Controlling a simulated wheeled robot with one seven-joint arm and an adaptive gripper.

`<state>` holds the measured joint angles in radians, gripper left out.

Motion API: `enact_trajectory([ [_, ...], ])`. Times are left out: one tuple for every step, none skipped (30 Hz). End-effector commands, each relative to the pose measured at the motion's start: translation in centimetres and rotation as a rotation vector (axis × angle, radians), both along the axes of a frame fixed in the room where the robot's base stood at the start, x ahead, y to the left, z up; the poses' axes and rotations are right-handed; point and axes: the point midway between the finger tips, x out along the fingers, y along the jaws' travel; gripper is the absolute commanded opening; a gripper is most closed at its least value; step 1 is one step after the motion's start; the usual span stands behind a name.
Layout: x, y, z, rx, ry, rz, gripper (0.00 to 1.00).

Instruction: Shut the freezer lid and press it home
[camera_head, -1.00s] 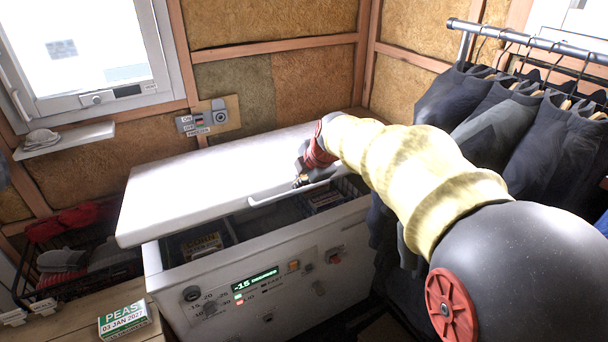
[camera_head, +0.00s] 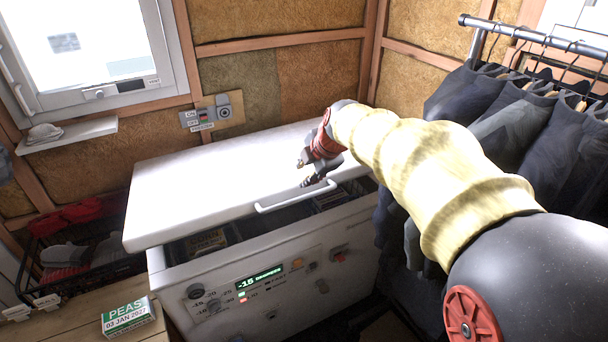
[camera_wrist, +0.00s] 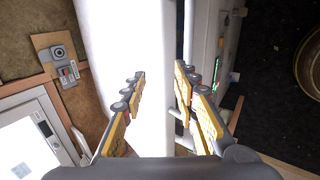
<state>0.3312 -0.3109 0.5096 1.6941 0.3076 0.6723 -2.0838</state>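The white freezer lid (camera_head: 225,178) is lowered most of the way, with a dark gap between its front edge and the freezer body (camera_head: 270,270). A pale bar handle (camera_head: 296,197) runs along the lid's front edge. My gripper (camera_head: 310,172) is over the lid's front part, just behind the handle. Whether a finger touches the lid is not clear.
Boxes (camera_head: 207,241) sit inside the freezer below the gap. A box of peas (camera_head: 128,317) stands on a wooden surface at lower left. Clothes on a rail (camera_head: 500,125) crowd the right side. A wall switch panel (camera_head: 212,114) is behind the lid.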

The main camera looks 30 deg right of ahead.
Motion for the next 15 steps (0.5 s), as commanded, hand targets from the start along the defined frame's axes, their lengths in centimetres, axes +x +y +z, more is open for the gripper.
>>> enact_trajectory([
  [-0.6, 0.0, 0.9, -0.002, -0.004, -0.001, 0.3],
  [-0.9, 0.0, 1.4, -0.002, -0.004, -0.001, 0.3],
  [-1.4, -0.1, 2.1, -0.001, -0.004, -0.002, 0.3],
  [-1.8, -0.1, 2.6, -0.001, -0.004, -0.002, 0.3],
  [-2.2, -0.1, 3.2, -0.001, -0.004, -0.002, 0.3],
  [-2.6, -0.1, 3.8, -0.002, -0.005, -0.003, 0.3],
  [-3.0, -0.1, 4.3, -0.001, -0.003, -0.002, 0.3],
  [-3.3, -0.1, 4.7, -0.001, -0.003, -0.002, 0.3],
  [-3.7, 0.0, 5.3, -0.001, -0.002, -0.002, 0.3],
  [-4.1, 0.0, 5.7, -0.001, -0.002, -0.002, 0.3],
  [-4.3, 0.0, 6.1, -0.001, -0.003, -0.002, 0.3],
  [-4.6, 0.0, 6.5, -0.001, -0.002, -0.002, 0.3],
  [-4.9, 0.0, 6.8, -0.001, -0.001, -0.002, 0.3],
  [-5.0, -0.1, 7.0, -0.001, 0.0, -0.002, 0.3],
  [-5.2, -0.1, 7.3, -0.001, 0.0, -0.002, 0.3],
])
